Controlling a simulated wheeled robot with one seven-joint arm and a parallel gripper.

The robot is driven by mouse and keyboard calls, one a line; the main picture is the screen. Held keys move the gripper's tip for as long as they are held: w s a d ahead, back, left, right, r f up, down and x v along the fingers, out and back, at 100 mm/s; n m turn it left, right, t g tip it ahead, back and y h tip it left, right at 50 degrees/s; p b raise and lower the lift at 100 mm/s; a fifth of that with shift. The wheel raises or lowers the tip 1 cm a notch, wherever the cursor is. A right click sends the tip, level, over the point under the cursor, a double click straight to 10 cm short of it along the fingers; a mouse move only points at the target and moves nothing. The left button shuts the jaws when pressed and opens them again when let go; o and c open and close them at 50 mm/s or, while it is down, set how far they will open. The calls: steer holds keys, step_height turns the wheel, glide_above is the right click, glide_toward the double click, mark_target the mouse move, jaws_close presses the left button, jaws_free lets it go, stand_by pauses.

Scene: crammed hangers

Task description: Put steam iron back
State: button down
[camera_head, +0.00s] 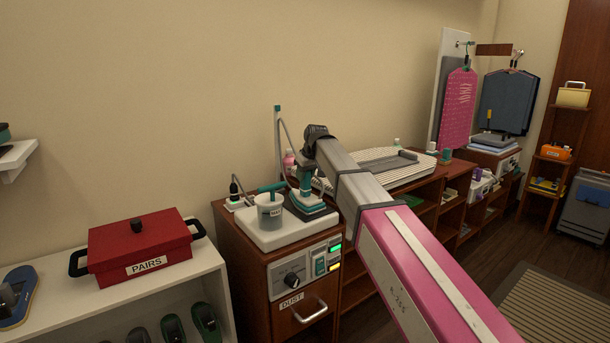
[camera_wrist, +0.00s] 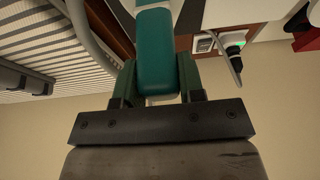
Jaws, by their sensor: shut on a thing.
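The steam iron (camera_head: 306,201), teal and pale grey, is at the right side of the white station top (camera_head: 262,236) on the wooden cabinet. It is over a dark rest plate (camera_head: 325,217); I cannot tell whether it touches it. My gripper (camera_head: 304,172) comes down on the iron from above. In the wrist view the iron's teal handle (camera_wrist: 156,55) lies between the two green fingers of my gripper (camera_wrist: 157,82), which is shut on it. The iron's soleplate is mostly hidden.
A labelled white cup (camera_head: 270,214) with a teal handle stands left of the iron. A striped ironing board (camera_head: 408,173) lies to the right. The cabinet front has a dial and a drawer (camera_head: 302,313). A red PAIRS box (camera_head: 140,253) sits on the white shelf at left.

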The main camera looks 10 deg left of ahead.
steer(key=c, duration=0.7)
jaws_free()
steer(key=shift+f, duration=0.1)
steer(key=v, duration=1.1)
steer(key=s+d+f+m+g+h, duration=0.1)
steer(key=s+d+f+m, duration=0.2)
steer(key=d+f, duration=0.95)
steer(key=s+d+f+m+h, duration=0.1)
steer(key=s+d+f+m, duration=0.1)
steer(key=d+f, duration=1.05)
steer(key=s+d+f+m, duration=0.1)
steer(key=s+d+f, duration=0.4)
steer(key=f, duration=0.1)
steer(key=s+d+f+m+g+h, duration=0.1)
steer(key=s+d+f+m, duration=0.1)
steer(key=s+d+f, duration=0.4)
steer(key=s+d+f+m, duration=0.2)
steer(key=s+d+f, duration=0.3)
steer(key=s+f, duration=0.1)
steer(key=shift+s+d+f+g, duration=0.15)
steer(key=shift+f+g, duration=0.25)
steer(key=shift+f, duration=0.35)
